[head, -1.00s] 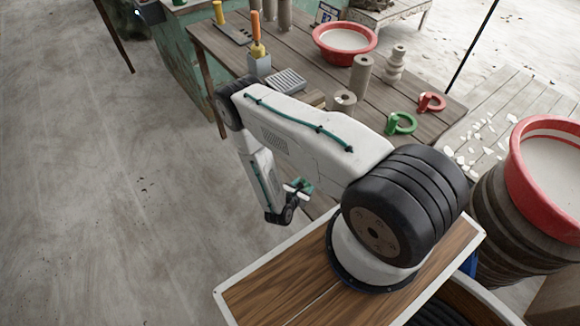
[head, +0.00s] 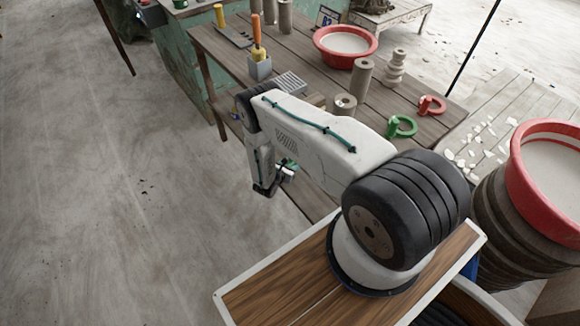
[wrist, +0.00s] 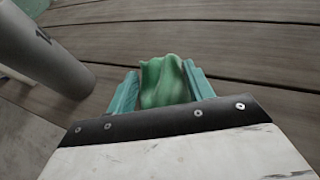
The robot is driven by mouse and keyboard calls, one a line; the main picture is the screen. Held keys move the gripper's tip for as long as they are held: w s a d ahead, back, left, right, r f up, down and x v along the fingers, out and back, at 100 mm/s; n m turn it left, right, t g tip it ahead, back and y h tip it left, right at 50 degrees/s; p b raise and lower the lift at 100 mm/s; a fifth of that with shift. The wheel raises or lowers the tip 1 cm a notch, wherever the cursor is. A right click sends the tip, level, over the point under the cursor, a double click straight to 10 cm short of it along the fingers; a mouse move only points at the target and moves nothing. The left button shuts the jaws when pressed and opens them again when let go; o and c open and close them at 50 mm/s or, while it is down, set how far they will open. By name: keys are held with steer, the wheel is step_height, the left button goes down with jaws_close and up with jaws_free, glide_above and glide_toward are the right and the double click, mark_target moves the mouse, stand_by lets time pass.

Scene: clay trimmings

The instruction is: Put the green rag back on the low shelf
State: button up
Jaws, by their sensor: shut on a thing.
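The green rag (wrist: 165,84) is a crumpled cloth between the two teal fingers of my gripper (wrist: 159,78) in the wrist view. My gripper is shut on it. Grey-brown planks (wrist: 215,42) lie beyond the rag, probably the low shelf; I cannot tell whether the rag touches them. In the head view my gripper (head: 287,169) is low beside the near side of the table, and the arm and table hide much of it. A strip of planks (head: 318,203), likely the low shelf, shows below the tabletop.
A grey cylinder (wrist: 42,48) stands close on the left in the wrist view. Bare floor (head: 110,200) lies left.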

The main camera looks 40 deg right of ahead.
steer(key=shift+w+f, duration=0.1)
steer(key=shift+f, duration=0.6)
steer(key=o, duration=1)
steer(key=shift+f, duration=0.1)
steer(key=v, duration=1.2)
